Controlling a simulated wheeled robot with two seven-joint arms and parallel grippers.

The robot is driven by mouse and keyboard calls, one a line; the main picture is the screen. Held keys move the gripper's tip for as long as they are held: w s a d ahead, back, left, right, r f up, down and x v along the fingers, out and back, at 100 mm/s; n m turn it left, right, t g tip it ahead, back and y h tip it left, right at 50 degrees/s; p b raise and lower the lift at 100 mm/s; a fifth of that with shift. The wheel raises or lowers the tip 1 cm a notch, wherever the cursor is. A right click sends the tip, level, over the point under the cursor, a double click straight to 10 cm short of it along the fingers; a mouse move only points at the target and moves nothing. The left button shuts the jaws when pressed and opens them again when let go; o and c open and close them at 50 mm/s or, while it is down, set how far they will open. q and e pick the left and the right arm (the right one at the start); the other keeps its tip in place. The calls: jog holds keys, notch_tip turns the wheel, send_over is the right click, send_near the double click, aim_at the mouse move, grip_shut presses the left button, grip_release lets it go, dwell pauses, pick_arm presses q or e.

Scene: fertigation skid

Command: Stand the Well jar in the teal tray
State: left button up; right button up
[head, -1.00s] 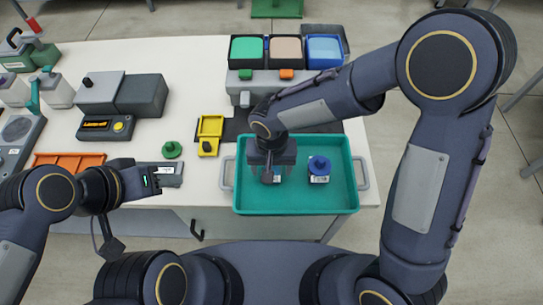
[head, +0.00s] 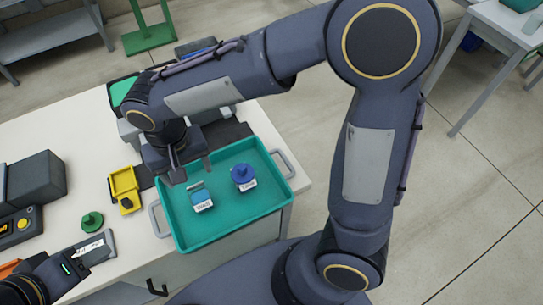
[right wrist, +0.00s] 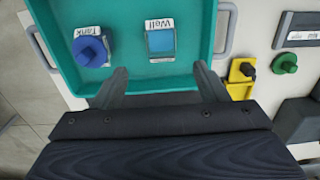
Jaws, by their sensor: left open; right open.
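The Well jar (head: 202,199), blue with a white label, stands in the teal tray (head: 181,238), apparently upright. It also shows in the right wrist view (right wrist: 161,43), with its label readable and no lid on it. My right gripper (head: 192,167) is open and empty, above the tray's far left edge and clear of the jar. In the right wrist view its two fingers (right wrist: 165,88) are spread apart, with the jar beyond them. My left gripper (head: 72,268) is at the lower left, beside a labelled grey plate; its fingers are hard to make out.
A Tank jar (head: 243,175) with a blue knobbed lid stands in the tray right of the Well jar. Left of the tray are a yellow holder (head: 124,188) and a green knob (head: 92,221). The tray's front part is free.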

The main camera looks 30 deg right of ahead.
jog(key=s+d+r+m+t+y, duration=0.1)
jog(key=s+d+r, duration=0.1)
jog(key=d, duration=0.5)
jog(key=s+d+r+t+y, duration=0.1)
jog(key=d+r+y, duration=0.15)
jog(key=d, duration=0.35)
jog(key=s+d+t, duration=0.3)
jog(key=s+d, duration=0.4)
jog(key=s, duration=0.1)
jog(key=shift+s+d+m+t, duration=0.15)
jog(key=shift+s+m+t, duration=0.15)
jog(key=shift+s, duration=0.1)
